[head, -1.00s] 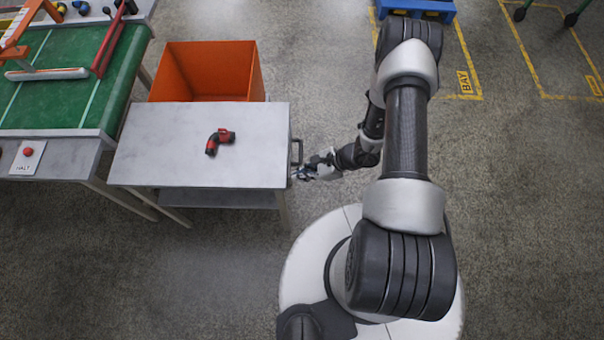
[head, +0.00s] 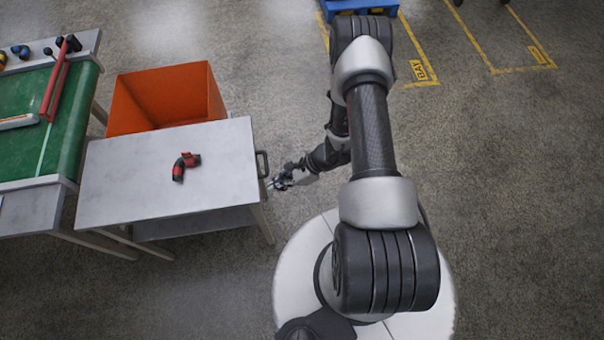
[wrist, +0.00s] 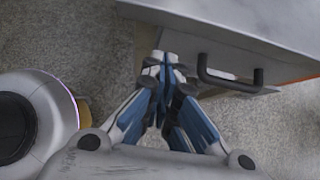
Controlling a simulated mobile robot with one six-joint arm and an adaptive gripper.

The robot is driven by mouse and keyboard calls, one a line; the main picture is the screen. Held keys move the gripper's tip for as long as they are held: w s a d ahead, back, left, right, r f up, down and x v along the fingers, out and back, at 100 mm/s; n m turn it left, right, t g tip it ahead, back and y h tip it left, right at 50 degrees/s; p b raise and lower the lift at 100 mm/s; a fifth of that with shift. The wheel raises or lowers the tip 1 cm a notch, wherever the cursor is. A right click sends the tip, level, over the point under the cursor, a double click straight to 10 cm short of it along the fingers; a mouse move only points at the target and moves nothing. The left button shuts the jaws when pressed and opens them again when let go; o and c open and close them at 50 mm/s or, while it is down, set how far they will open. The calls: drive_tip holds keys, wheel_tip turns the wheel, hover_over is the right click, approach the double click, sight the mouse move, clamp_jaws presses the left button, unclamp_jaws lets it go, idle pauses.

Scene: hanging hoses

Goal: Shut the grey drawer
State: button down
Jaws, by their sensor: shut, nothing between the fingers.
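The grey drawer front (wrist: 225,32) shows at the upper right of the wrist view, with a dark bar handle (wrist: 228,82). In the head view the handle (head: 262,163) stands at the right side of a grey-topped table (head: 110,175). I cannot tell whether the drawer is fully in or slightly out. My gripper (head: 271,185) is just beside the table's right side, in front of the handle and off it. In the wrist view my gripper's fingertips (wrist: 164,62) are together and empty, left of the handle and close to the drawer front's near end.
A red and black hose fitting (head: 184,166) lies on the tabletop. An orange bin (head: 165,98) stands behind the table. A green-topped bench (head: 55,135) is at the left. The floor right of my base is clear.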

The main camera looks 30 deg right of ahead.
drive_tip(key=p+v, duration=0.3)
drive_tip(key=v, duration=0.7)
drive_tip(key=shift+d, duration=0.45)
drive_tip(key=shift+s+f, duration=0.1)
drive_tip(key=shift+s, duration=0.05)
drive_tip(key=w+a+r+n+g+h, duration=0.1)
drive_tip(key=a+r+n, duration=0.35)
drive_tip(key=r, duration=0.95)
drive_tip(key=w+a+r+n+g+h, duration=0.15)
drive_tip(key=r+n, duration=0.55)
drive_tip(key=r, duration=0.7)
drive_tip(key=s+r+n+t+h, duration=0.4)
drive_tip(key=s+r+n, duration=0.6)
drive_tip(key=s+r, duration=0.5)
drive_tip(key=shift+r+h, duration=0.55)
drive_tip(key=shift+h, duration=0.5)
